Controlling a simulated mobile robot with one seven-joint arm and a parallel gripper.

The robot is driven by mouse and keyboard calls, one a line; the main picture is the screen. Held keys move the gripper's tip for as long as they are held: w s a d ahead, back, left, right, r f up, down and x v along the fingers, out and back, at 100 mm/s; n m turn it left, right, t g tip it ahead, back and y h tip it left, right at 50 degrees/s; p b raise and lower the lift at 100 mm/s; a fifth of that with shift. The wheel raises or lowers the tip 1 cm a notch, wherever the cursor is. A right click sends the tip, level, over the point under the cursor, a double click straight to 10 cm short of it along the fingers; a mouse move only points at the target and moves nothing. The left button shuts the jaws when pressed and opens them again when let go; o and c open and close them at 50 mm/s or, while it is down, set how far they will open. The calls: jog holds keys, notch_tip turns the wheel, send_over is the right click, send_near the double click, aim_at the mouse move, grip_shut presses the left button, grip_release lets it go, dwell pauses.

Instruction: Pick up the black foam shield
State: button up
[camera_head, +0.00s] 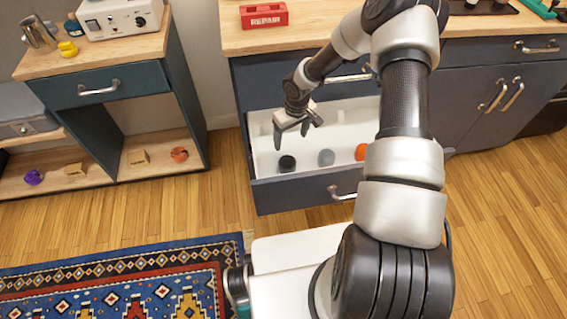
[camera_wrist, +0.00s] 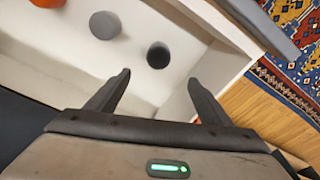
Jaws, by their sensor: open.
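The black foam shield (camera_head: 287,163) is a small dark round piece on the white floor of an open drawer (camera_head: 262,143). It is the leftmost of the pieces there. In the wrist view the black foam shield (camera_wrist: 158,55) shows as a dark disc ahead of the fingertips, between their lines. My gripper (camera_head: 293,129) is open and empty, above and behind the piece inside the drawer opening. Its two fingers also show apart in the wrist view (camera_wrist: 158,77), with no contact with the piece.
A grey foam piece (camera_head: 326,157) and an orange foam piece (camera_head: 361,152) lie in the same drawer. The drawer's white walls and dark front (camera_head: 300,193) surround them. A red box marked REPAIR (camera_head: 263,15) stands on the counter above. A patterned rug (camera_head: 130,280) lies at lower left.

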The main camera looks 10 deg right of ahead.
jog(key=b, duration=0.3)
send_over(287, 160)
jog(key=s, duration=0.1)
notch_tip(287, 160, down, 12)
jog(key=shift+d+r, duration=0.15)
jog(key=shift+w+f+b, duration=0.2)
jog(key=shift+f+b, duration=0.1)
jog(key=shift+f, duration=0.6)
jog(key=shift+w+f+b, duration=0.15)
jog(key=shift+f+b, duration=0.1)
jog(key=shift+f, duration=0.6)
jog(key=shift+w+f+b, duration=0.2)
jog(key=shift+f+b, duration=0.1)
jog(key=shift+f, duration=0.6)
jog(key=c, duration=1.1)
